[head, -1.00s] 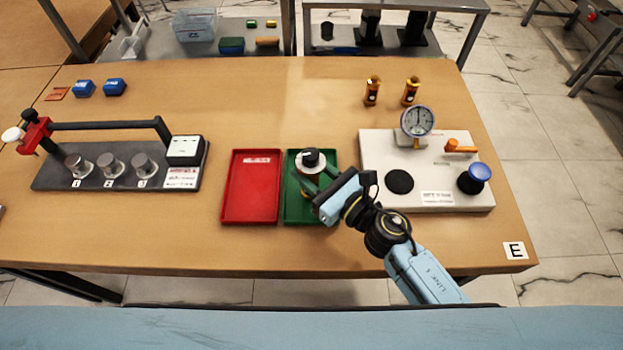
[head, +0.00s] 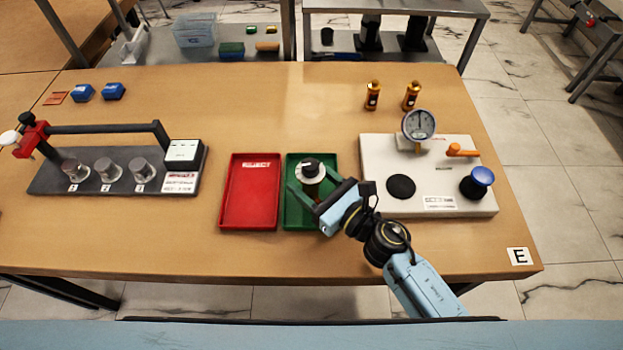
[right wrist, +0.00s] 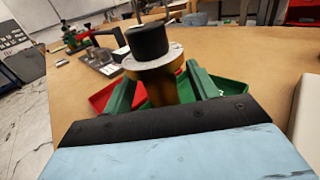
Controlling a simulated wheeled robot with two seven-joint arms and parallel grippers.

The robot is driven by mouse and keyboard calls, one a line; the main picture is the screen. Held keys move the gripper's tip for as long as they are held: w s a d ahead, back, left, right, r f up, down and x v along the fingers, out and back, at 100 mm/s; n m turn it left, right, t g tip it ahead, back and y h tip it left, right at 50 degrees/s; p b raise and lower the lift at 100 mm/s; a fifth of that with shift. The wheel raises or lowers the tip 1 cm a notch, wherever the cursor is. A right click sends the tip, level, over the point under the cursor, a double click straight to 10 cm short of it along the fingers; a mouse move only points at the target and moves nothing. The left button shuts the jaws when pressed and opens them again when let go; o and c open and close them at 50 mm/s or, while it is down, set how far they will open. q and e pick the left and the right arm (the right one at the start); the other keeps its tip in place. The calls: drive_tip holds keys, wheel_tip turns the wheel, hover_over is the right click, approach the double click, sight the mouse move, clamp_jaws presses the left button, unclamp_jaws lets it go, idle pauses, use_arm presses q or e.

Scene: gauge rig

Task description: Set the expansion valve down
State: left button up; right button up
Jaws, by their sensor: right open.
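The expansion valve (head: 311,169), with a black knob, a pale round flange and a brass-coloured body, stands upright in the green tray (head: 296,218). It also shows large in the right wrist view (right wrist: 152,50), where its foot is hidden behind my gripper. My right gripper (head: 311,181) is open, with its green fingers on either side of the valve body and spread apart from it. The fingers also show in the right wrist view (right wrist: 162,80). My left gripper is not in view.
A red tray (head: 249,222) marked REJECT lies left of the green one. A white gauge board (head: 430,175) with a dial gauge (head: 418,125) stands at right. Two brass valves (head: 373,96) stand behind. A dark rig (head: 110,176) with several metal knobs is at left.

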drive_tip(key=shift+r, duration=0.15)
drive_tip(key=shift+s+d, duration=0.25)
drive_tip(key=v, duration=1)
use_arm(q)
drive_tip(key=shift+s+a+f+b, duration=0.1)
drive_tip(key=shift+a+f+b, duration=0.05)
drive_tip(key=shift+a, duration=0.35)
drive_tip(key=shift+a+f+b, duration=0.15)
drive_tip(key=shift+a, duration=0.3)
use_arm(e)
drive_tip(key=shift+s+d+r, duration=0.1)
drive_tip(key=shift+s+d, duration=0.35)
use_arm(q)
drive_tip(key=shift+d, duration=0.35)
use_arm(e)
drive_tip(key=shift+s, duration=0.1)
